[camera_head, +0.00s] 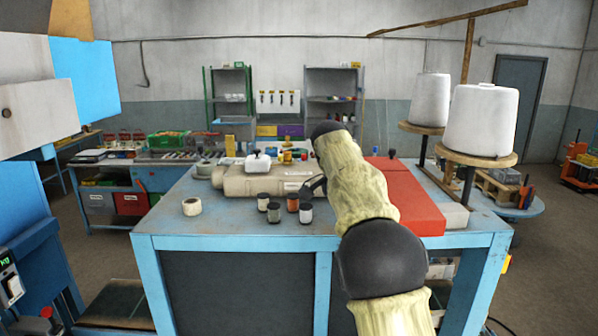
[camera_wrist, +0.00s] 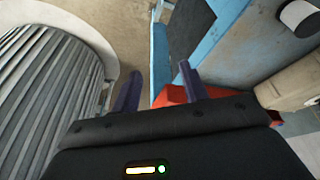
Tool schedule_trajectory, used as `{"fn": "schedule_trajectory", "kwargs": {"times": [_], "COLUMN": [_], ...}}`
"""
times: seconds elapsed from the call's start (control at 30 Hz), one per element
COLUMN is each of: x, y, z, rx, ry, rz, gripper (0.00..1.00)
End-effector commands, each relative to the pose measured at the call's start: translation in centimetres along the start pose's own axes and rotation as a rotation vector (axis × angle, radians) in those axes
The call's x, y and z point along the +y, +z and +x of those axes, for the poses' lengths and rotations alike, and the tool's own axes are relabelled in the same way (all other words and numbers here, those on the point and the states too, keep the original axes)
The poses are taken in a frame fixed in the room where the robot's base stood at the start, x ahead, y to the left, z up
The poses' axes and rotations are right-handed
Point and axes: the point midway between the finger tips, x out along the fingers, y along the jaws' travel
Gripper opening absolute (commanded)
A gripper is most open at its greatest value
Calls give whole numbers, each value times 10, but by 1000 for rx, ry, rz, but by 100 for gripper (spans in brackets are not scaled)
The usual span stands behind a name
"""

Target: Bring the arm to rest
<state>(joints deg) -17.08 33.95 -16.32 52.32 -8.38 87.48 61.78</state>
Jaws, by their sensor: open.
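My gripper (camera_wrist: 157,84) shows in the wrist view with its two dark fingers apart and nothing between them. Past the fingers are a blue frame edge (camera_wrist: 205,45) and a red surface (camera_wrist: 172,96). In the head view my arm, with pale sleeves and dark joints, reaches up from the bottom right over the blue workbench (camera_head: 240,242). A dark part shows at the arm's left side, close to the small spools; I cannot tell if it is the gripper. The rest of the gripper is hidden behind the arm there.
Several small dark-topped spools (camera_head: 274,212) stand left of my arm, before a beige sewing machine (camera_head: 245,181). A red box (camera_head: 415,205) lies right of it. White thread cones (camera_head: 480,120) stand on wooden discs at right. A ribbed grey cylinder (camera_wrist: 45,80) fills the wrist view's left.

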Motion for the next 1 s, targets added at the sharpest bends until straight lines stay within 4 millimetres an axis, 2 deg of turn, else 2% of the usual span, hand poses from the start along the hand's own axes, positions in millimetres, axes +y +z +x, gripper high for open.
{"fn": "schedule_trajectory", "kwargs": {"times": [0.23, 0.37, 0.67, 1.0], "x": [28, 46, 92, 163], "y": [10, 24, 77, 154], "z": [66, 100, 175, 251], "rx": [-55, -81, -116, -116], "ry": [-36, -70, -155, -245], "rz": [-151, -250, -482, -728], "gripper": [44, 44, 44, 44]}}
